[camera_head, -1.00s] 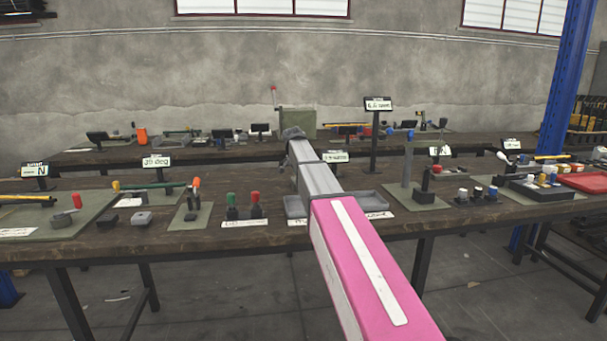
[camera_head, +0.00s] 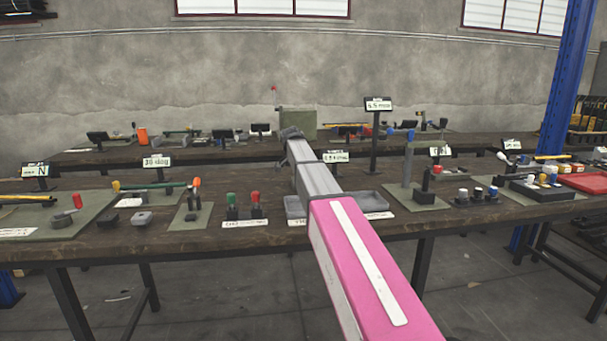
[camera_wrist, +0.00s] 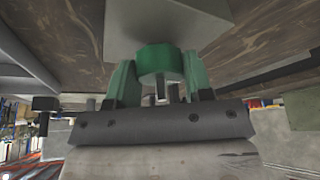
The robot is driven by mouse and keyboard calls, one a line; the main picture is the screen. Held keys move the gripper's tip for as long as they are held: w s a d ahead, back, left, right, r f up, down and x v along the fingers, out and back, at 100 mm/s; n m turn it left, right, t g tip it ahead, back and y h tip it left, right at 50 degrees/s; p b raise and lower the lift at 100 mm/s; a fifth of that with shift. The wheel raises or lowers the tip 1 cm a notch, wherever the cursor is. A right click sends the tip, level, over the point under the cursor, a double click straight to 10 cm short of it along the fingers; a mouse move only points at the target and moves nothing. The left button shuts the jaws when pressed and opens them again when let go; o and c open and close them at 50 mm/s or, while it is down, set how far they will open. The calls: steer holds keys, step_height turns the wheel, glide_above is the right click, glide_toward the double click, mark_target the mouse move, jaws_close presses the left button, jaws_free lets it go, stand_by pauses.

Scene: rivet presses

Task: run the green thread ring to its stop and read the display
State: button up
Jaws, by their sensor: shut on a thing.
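In the wrist view the green thread ring (camera_wrist: 160,60) sits between the two green fingers of my gripper (camera_wrist: 161,72), which is shut on it. The ring is around a grey pin or spindle, whose end shows below the ring. A grey block (camera_wrist: 160,20) lies behind it. In the head view my arm hides the ring and the gripper. A display on a tall post (camera_head: 378,104) seems to read about 5.5 mm, but the digits are small and blurred. A lower display (camera_head: 336,157) beside my arm is unreadable. I cannot tell which display belongs to the ring.
The dark bench (camera_head: 270,236) carries several fixtures. A grey tray (camera_head: 295,206) is beside my arm, and red and green knobs (camera_head: 243,205) stand left of it. A grey post (camera_head: 407,163) stands to the right. A second bench is behind, near the wall.

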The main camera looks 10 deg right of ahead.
stand_by(0.4)
steer(key=o, duration=0.9)
steer(key=v, duration=1)
steer(key=shift+a+r, duration=0.15)
steer(key=shift+r, duration=0.25)
